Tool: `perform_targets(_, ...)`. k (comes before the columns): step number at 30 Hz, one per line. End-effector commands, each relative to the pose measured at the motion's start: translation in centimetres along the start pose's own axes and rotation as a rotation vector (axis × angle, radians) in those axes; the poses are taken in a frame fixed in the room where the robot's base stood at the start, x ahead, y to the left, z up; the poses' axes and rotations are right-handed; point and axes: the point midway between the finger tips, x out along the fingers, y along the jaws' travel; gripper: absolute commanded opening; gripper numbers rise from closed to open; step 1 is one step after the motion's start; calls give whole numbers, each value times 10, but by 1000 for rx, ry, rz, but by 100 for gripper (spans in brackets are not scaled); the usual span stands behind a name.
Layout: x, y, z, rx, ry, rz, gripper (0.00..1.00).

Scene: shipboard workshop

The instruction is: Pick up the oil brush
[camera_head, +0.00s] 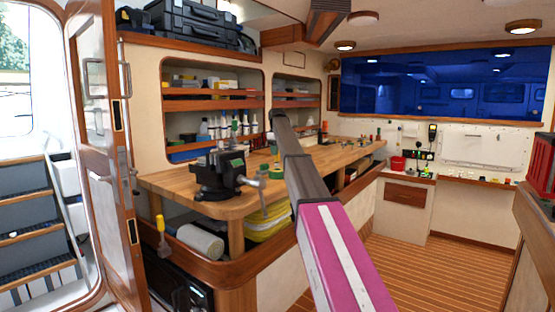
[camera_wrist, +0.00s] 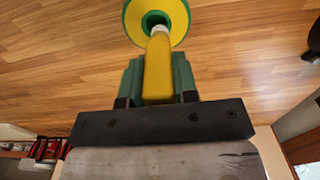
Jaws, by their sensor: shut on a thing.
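The oil brush (camera_wrist: 158,72) shows in the wrist view as a yellow handle with a pale collar at its far end. My gripper (camera_wrist: 157,62) is shut on this handle, with a green finger on each side. Beyond the collar is a round yellow disc with a green rim and dark green centre (camera_wrist: 172,12), cut off by the top edge. I cannot tell whether the disc touches the brush. In the head view my arm crosses the workbench, and my gripper cannot be made out clearly.
The wooden workbench (camera_head: 335,156) carries a dark vise (camera_head: 220,176) at its near end and small bottles along the wall. Another yellow-handled tool (camera_head: 160,224) hangs at the bench's left side. Open striped floor (camera_head: 410,262) lies to the right.

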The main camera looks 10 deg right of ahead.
Motion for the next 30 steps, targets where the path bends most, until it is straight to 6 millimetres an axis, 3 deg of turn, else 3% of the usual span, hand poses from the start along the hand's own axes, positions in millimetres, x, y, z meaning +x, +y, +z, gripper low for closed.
perform_targets(1, -4, -14, -3, -4, 1, 0, 3)
perform_targets(6, -25, -48, -11, -4, 1, 0, 3)
perform_targets(15, -55, -94, -23, -3, 0, -1, 3)
perform_targets(21, -63, -107, -26, -2, 0, -1, 3)
perform_targets(30, -64, -109, -27, -1, 0, -1, 3)
